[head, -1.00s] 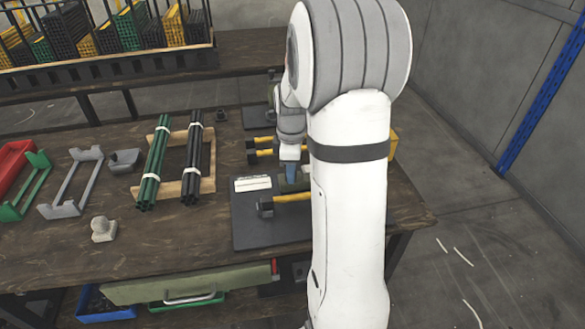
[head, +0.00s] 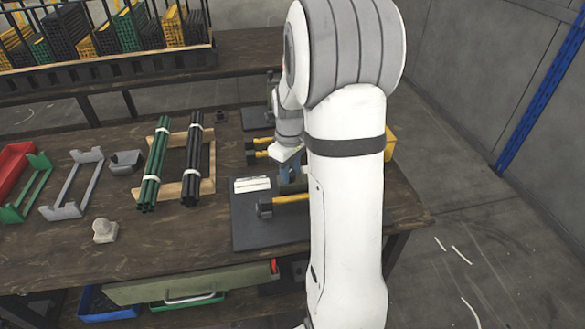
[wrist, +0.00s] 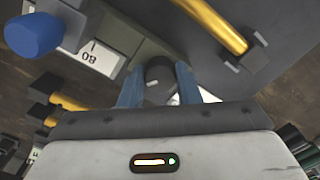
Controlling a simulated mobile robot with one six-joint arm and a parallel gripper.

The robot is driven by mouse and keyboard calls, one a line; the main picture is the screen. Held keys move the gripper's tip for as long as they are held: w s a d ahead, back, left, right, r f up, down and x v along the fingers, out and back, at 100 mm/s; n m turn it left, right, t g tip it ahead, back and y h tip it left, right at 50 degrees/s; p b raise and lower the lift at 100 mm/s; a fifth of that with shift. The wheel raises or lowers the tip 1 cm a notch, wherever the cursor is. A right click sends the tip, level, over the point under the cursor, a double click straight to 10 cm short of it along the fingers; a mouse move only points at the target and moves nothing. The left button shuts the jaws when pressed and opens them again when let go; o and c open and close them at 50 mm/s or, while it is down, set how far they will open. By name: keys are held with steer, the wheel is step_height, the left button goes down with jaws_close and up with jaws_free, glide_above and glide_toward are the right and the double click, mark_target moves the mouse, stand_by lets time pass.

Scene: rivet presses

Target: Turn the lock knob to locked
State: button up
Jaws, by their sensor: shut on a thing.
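In the wrist view, a dark round knob (wrist: 160,72) with a small white mark sits on a grey-green press body (wrist: 135,45). The two blue fingers of my gripper (wrist: 158,84) stand on either side of the knob and are shut on it. I cannot read the lock position. In the head view, my gripper (head: 290,173) is low over the press at the table's right side; my arm hides part of the press, and the knob is not clear there. A yellow-handled lever (head: 288,199) lies in front of the gripper.
A blue knob (wrist: 33,35) and a white scale plate (wrist: 95,57) are close by in the wrist view. A dark base plate (head: 245,236) and a white label block (head: 252,184) lie beside my gripper. Green rods (head: 153,165) and black rods (head: 192,160) rest on a wooden frame leftward.

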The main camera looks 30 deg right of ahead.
steer(key=m, duration=0.5)
steer(key=shift+w+r+m+p, duration=0.1)
steer(key=shift+w+m+p, duration=0.05)
steer(key=shift+m+p, duration=0.2)
steer(key=m, duration=0.5)
steer(key=shift+m, duration=0.25)
steer(key=o, duration=0.7)
steer(key=shift+o, duration=1.4)
step_height(320, 180, up, 8)
steer(key=shift+f+p, duration=0.15)
steer(key=shift+p, duration=0.45)
